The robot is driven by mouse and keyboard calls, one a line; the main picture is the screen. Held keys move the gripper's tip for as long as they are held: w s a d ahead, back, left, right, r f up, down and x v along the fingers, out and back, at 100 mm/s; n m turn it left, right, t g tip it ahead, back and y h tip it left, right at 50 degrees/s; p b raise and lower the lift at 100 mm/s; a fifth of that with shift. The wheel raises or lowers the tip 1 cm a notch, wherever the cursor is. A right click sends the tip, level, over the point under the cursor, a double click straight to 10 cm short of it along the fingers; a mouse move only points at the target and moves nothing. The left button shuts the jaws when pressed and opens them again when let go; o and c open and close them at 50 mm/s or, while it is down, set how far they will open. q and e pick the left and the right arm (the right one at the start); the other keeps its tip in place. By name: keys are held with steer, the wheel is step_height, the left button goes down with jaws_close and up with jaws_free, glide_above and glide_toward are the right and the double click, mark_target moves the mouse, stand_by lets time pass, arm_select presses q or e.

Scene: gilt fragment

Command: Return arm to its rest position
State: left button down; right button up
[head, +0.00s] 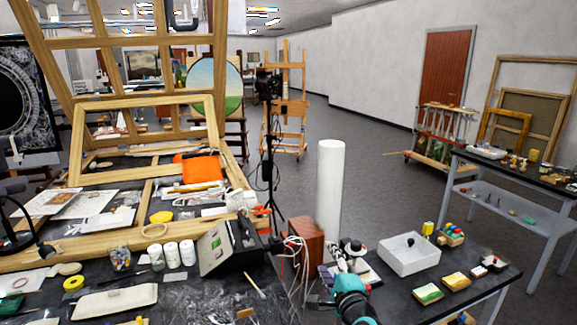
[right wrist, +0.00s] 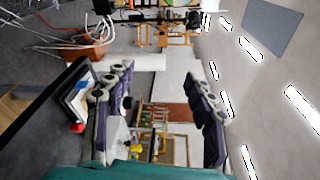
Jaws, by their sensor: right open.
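My right arm comes up from the bottom of the head view as a teal and black link, with the right gripper (head: 347,253) beyond it. The gripper is over the left end of the dark right-hand table. In the right wrist view, the two purple-grey fingers of the right gripper (right wrist: 168,75) stand wide apart. Only the room shows between them, so the gripper is open and empty. My left arm and gripper are not in view.
A white tray (head: 408,258) holding a dark item stands right of the gripper, near several small coloured blocks. A white cylinder (head: 330,190) and a reddish-brown box (head: 303,240) stand just behind and left. The cluttered worktable (head: 190,297) is at left; open floor (head: 375,165) lies beyond.

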steer(key=s+d+f+n+g+h, duration=0.1)
steer(key=s+d+f+n+g, duration=0.1)
steer(key=s+n, duration=0.4)
steer(key=s+d+f+n+g+h, duration=0.1)
steer(key=s+f+n+g, duration=0.3)
steer(key=s, duration=0.8)
steer(key=s+d+f+n+g+h, duration=0.1)
steer(key=s+d+f+n+g, duration=0.2)
steer(key=s+f+n, duration=0.5)
steer(key=shift+s+d+n+g, duration=0.3)
steer(key=shift+s+d+g, duration=0.1)
steer(key=shift+s+d, duration=0.25)
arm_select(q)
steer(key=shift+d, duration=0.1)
arm_select(e)
steer(key=shift+s, duration=0.1)
